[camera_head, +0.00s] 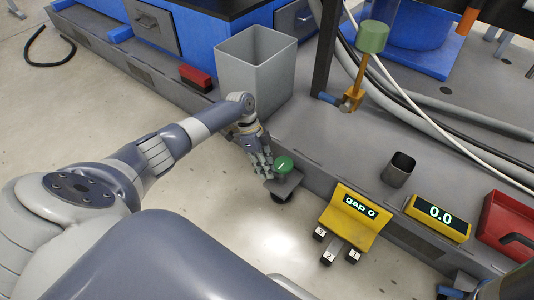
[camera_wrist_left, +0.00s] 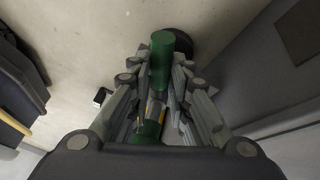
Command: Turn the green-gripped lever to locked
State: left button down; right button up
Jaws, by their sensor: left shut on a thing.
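The green grip (camera_head: 284,164) of a lever shows in the head view at the front edge of the grey bench, with a pale line on its top. A dark grey plate (camera_head: 284,187) sits below it. My left gripper (camera_head: 268,168) reaches in from the left, its fingers against the grip. In the left wrist view a green cylinder (camera_wrist_left: 162,58) stands between the finger pads of my left gripper (camera_wrist_left: 160,75), with more green (camera_wrist_left: 148,132) nearer the palm. The gripper is shut on the green grip. The fingers hide part of the lever.
A grey open bin (camera_head: 256,70) and a red block (camera_head: 196,78) stand behind my left arm. A yellow arm with another green cylinder (camera_head: 371,37), a small dark cup (camera_head: 399,168), a yellow "gap 0" panel (camera_head: 354,216) and a "0.0" display (camera_head: 439,216) are to the right.

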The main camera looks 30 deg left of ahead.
dwell(0.3)
pick_arm(q)
jog(key=c, duration=1.5)
grip_release()
jog(key=v, duration=1.2)
jog(key=shift+w, duration=0.1)
